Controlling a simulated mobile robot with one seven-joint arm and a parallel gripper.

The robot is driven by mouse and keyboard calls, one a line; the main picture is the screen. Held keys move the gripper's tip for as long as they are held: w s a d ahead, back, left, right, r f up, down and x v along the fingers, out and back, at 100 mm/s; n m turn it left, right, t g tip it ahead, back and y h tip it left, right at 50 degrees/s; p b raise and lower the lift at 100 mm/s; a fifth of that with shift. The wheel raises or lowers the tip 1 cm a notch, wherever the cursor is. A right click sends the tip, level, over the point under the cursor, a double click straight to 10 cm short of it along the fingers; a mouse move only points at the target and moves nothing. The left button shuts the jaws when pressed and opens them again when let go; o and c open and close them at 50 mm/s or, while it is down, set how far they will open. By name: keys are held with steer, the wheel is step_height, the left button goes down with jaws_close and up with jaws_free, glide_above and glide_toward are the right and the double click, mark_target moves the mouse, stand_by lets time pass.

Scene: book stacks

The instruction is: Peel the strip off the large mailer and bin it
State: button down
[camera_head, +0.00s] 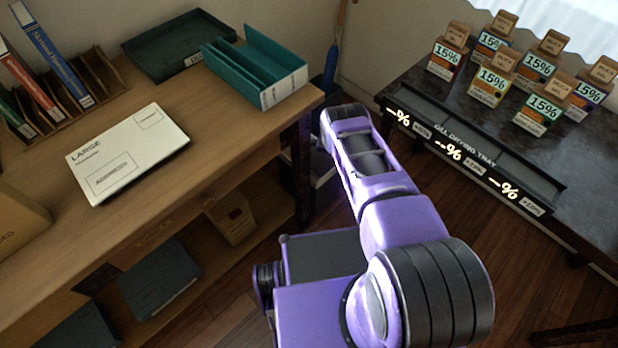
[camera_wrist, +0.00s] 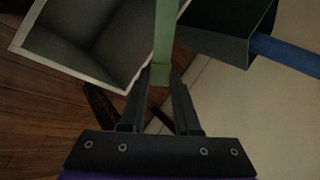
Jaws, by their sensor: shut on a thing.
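The large mailer (camera_head: 128,152), a white flat packet marked LARGE, lies on the wooden table at the left in the head view. My gripper (camera_wrist: 160,82) is shut on a narrow green strip (camera_wrist: 165,35) in the wrist view. The strip stands out beyond the fingertips, towards the top of the picture. An open, square, grey-walled bin (camera_wrist: 60,52) is at the upper left of the wrist view, beside the strip. Its inside looks empty where visible. In the head view my gripper and the strip are hidden behind my arm.
A teal divided box (camera_head: 262,75) and a dark green tray (camera_head: 175,45) stand on the table.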

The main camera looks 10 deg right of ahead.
steer(key=shift+f, duration=0.2)
steer(key=c, duration=0.6)
jaws_free()
steer(key=shift+o, duration=0.2)
